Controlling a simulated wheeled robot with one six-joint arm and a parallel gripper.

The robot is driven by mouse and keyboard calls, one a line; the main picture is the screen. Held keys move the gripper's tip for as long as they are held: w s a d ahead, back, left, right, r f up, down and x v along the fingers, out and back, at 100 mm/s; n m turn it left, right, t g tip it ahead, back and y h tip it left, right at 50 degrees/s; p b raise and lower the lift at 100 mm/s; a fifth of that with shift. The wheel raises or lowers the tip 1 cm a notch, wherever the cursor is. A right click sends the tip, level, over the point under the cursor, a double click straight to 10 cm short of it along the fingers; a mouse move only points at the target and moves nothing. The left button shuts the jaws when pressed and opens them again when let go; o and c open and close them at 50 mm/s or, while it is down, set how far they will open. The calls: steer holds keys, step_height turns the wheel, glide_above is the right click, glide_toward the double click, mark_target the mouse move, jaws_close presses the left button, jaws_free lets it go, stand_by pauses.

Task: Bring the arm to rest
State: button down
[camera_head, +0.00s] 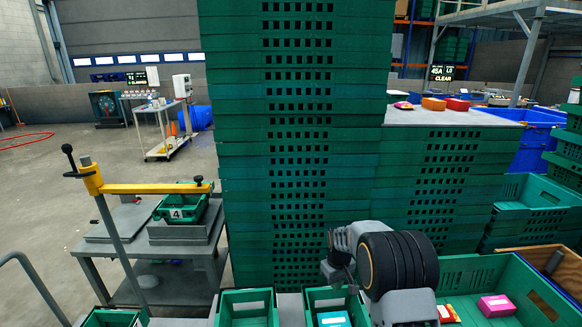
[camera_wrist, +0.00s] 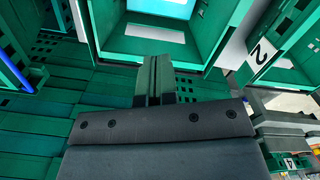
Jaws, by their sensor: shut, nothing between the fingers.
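My gripper (camera_wrist: 153,80) shows in the wrist view with its two dark fingers together and nothing between them. In the head view my arm is folded at the lower right, its wrist end (camera_head: 338,262) near a green crate (camera_head: 348,303). That crate holds a cyan package (camera_head: 334,319). In the wrist view a green crate (camera_wrist: 155,47) with a pale label and a cyan item (camera_wrist: 160,8) lies beyond the fingertips. I cannot tell how far the fingers are from it. The fingertips are hard to make out in the head view.
A tall stack of green crates (camera_head: 290,150) stands directly behind the arm. Another green crate (camera_head: 540,300) with a pink box (camera_head: 496,306) is at right. A yellow-armed stand (camera_head: 150,188) and a crate marked 4 (camera_head: 182,206) are at left. Open floor lies further left.

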steer(key=s+r+m+t, duration=0.2)
steer(key=s+r, duration=0.8)
steer(key=s, duration=0.2)
steer(key=s+r+m+t, duration=0.2)
steer(key=s+r, duration=0.8)
steer(key=s, duration=0.3)
steer(key=shift+d+m+t, duration=0.2)
steer(key=shift+m+t, duration=0.2)
steer(key=shift+s, duration=0.1)
